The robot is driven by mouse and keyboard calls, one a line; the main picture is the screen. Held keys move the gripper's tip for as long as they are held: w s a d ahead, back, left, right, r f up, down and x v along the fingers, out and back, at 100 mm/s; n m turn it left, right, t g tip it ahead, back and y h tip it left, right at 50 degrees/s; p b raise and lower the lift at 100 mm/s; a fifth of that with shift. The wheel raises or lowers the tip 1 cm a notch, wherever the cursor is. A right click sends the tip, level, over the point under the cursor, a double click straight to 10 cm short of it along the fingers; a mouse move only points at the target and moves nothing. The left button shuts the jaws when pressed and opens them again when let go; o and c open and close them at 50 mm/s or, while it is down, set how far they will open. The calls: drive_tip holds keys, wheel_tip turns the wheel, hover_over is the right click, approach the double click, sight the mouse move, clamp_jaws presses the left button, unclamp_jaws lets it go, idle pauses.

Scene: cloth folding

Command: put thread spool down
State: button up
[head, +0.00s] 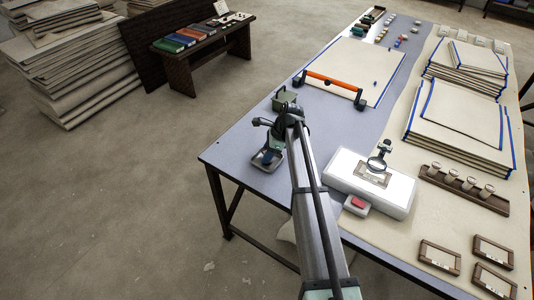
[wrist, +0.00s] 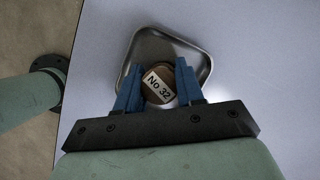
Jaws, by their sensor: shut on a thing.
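The thread spool (wrist: 158,86) shows end-on in the wrist view, with a brown rim and a white label reading "No 32". My gripper (wrist: 159,80) is shut on it, one blue finger on each side. Behind the spool is a shallow metal tray (wrist: 143,44) with rounded corners; the spool overlaps its middle. I cannot tell whether the spool touches the tray floor. In the head view the tray (head: 267,159) lies near the table's left edge, and my gripper (head: 268,150) is over it; the spool is too small to make out there.
The grey table (head: 232,150) has its left edge close to the tray. A white block (head: 340,178) with a magnifier (head: 378,160) stands to the right. An orange-handled bar (head: 334,84) lies on a cloth farther back.

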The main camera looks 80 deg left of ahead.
drive_tip(key=shift+f, duration=0.1)
drive_tip(key=o, duration=1)
drive_tip(key=v, duration=1.2)
drive_tip(key=shift+s, duration=0.1)
